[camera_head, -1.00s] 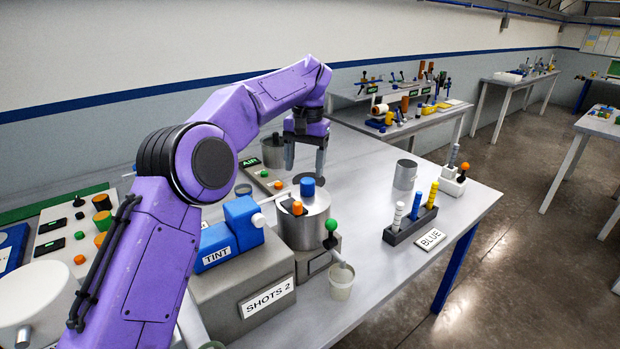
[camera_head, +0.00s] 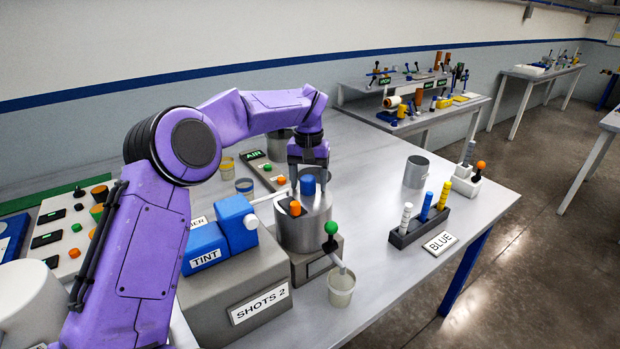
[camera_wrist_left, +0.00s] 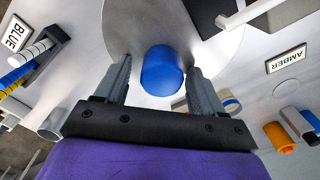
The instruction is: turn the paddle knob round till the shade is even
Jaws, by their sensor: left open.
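The paddle knob is a blue cylinder (camera_head: 308,184) on the lid of the metal resin pot (camera_head: 303,226). It also shows in the left wrist view (camera_wrist_left: 161,71), between my two fingers. My left gripper (camera_head: 308,176) is above the pot with its fingers pointing down, one on each side of the knob. In the left wrist view my left gripper (camera_wrist_left: 158,85) is open, with a gap at the left finger and the right finger close to the knob. I cannot tell whether that finger touches it. The resin inside is hidden by the lid. My right gripper does not show.
The blue TINT unit (camera_head: 218,236) on the SHOTS 2 block (camera_head: 250,290) stands left of the pot. A green-knobbed tap (camera_head: 331,229) and a cup (camera_head: 341,288) are in front. A rack of colored sticks (camera_head: 420,226) and a grey can (camera_head: 416,171) stand right, with clear tabletop between.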

